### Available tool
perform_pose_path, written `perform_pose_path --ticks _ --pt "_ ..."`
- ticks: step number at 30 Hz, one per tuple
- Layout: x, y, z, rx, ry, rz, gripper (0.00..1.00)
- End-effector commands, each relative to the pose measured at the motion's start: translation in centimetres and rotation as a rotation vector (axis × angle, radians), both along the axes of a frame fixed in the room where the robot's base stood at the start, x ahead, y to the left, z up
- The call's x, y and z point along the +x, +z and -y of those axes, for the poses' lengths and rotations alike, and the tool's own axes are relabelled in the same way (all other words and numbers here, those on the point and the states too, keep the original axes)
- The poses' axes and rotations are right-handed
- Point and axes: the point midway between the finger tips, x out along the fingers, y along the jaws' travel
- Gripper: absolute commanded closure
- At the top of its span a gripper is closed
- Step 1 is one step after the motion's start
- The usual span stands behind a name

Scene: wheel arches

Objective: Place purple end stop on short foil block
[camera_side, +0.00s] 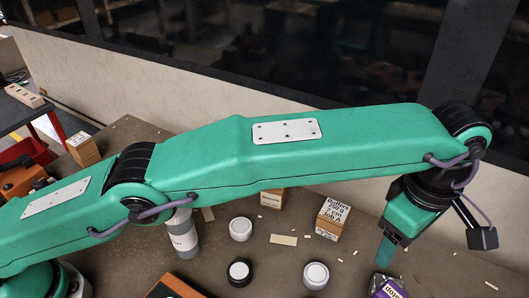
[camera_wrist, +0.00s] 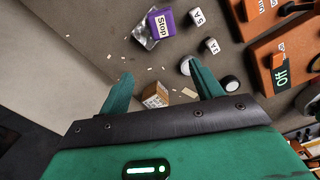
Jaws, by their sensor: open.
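The purple end stop (camera_wrist: 166,22), a block with a white face lettered "Stop", shows at the top of the wrist view. A crinkled silvery foil block (camera_wrist: 145,40) shows just below and left of it, partly covered by it; I cannot tell whether the end stop rests on it or stands beside it. In the side view the purple end stop (camera_side: 388,288) is cut off by the bottom edge. My gripper (camera_wrist: 163,82) is open, with nothing between its fingers. In the side view my gripper (camera_side: 386,252) points down, just above the purple piece in the picture.
A cardboard block (camera_side: 334,218) with printed labels stands left of my gripper. White-topped round pieces (camera_side: 240,229) and a grey bottle (camera_side: 184,240) stand further left. In the wrist view, small white pieces (camera_wrist: 211,46) and orange devices (camera_wrist: 283,75) lie to the right. Pale scraps are scattered about.

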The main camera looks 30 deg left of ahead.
Motion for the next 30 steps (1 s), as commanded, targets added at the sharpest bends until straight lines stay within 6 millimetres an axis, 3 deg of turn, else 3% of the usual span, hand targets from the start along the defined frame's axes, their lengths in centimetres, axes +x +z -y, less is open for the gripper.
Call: perform_pose_path --ticks 9,15,23,30 --pt "4.9 6.1 -7.6 -0.043 -0.144 0.052 0.35" --pt "6.7 9.5 -13.7 -0.059 -0.249 0.098 0.35" --pt "7.2 12.8 -22.0 -0.062 -0.385 0.164 0.35" --pt "5.9 14.6 -29.6 -0.045 -0.512 0.229 0.35"
